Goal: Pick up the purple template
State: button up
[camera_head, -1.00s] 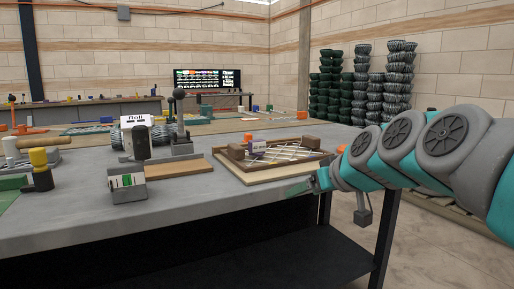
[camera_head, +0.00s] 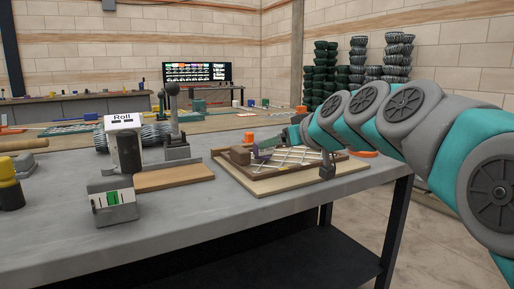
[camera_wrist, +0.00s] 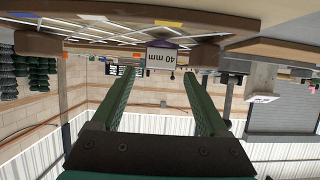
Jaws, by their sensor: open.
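The purple template (camera_head: 262,156) stands on the wooden board with white wire mesh, near the board's left end. The wrist picture is upside down; there the template (camera_wrist: 162,44) shows a purple edge and a white label reading "40 mm". My gripper (camera_head: 282,142) reaches in over the board from the right, close to the template. In the wrist view my gripper (camera_wrist: 158,72) is open, its two green fingers spread to either side of the label. No contact with the template shows, and the gap in depth is hard to judge.
The mesh board (camera_head: 236,180) has brown end blocks close beside the template. An orange block (camera_head: 248,137) stands behind it. A machine marked "Roll" (camera_head: 123,143) and a green-marked holder (camera_head: 113,203) stand to the left. The grey table (camera_head: 200,230) is clear in front.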

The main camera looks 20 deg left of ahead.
jog(key=shift+x, duration=0.8)
jog(key=shift+p+x, duration=0.65)
jog(key=shift+x, duration=2.4)
jog(key=shift+s+a+r, duration=0.1)
jog(key=shift+r, duration=0.05)
grip_shut()
jog(key=shift+r, duration=0.1)
